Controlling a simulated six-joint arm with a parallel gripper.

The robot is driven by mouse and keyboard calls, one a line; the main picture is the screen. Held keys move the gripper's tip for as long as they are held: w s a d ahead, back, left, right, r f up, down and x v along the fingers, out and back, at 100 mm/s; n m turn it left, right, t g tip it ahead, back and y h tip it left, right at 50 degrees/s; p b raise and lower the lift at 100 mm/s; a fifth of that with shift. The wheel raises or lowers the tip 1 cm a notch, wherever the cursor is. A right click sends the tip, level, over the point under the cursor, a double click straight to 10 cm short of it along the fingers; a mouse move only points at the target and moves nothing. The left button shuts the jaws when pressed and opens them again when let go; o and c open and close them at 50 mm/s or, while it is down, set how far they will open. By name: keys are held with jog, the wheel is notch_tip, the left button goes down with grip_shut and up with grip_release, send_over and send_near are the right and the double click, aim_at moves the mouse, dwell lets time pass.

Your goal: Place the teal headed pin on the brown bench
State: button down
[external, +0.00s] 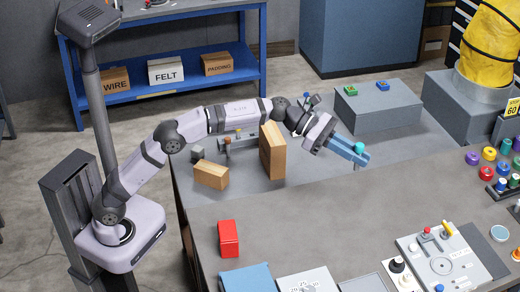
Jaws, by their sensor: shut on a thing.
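My gripper (358,157), with blue fingers, is at the middle right of the external view. It is shut on the teal headed pin (359,147), whose teal head shows above the fingertips. The brown bench (320,215) spans the front, with a bare stretch in front of my gripper. My gripper appears to be above the grey surface near the bench's back edge; its exact height I cannot tell.
A tall wooden block (272,151) and a low wooden block (211,174) stand left of my gripper. A grey box (378,108) is behind it. A red box (228,238) stands at the bench's left. Panels (452,260) and several coloured pieces occupy its front and right.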

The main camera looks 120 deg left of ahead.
notch_tip(320, 180, down, 20)
jog(key=b, duration=0.2)
jog(key=shift+f+y+b, duration=0.15)
jog(key=shift+y+b, duration=0.15)
jog(key=shift+b, duration=0.1)
jog(key=shift+f, duration=0.1)
jog(key=p, duration=0.2)
send_over(342, 242)
jog(key=shift+w+f, duration=0.1)
jog(key=shift+f, duration=4.75)
jog(key=shift+f+b, duration=0.2)
jog(key=shift+b, duration=0.25)
jog(key=c, duration=1.8)
grip_release()
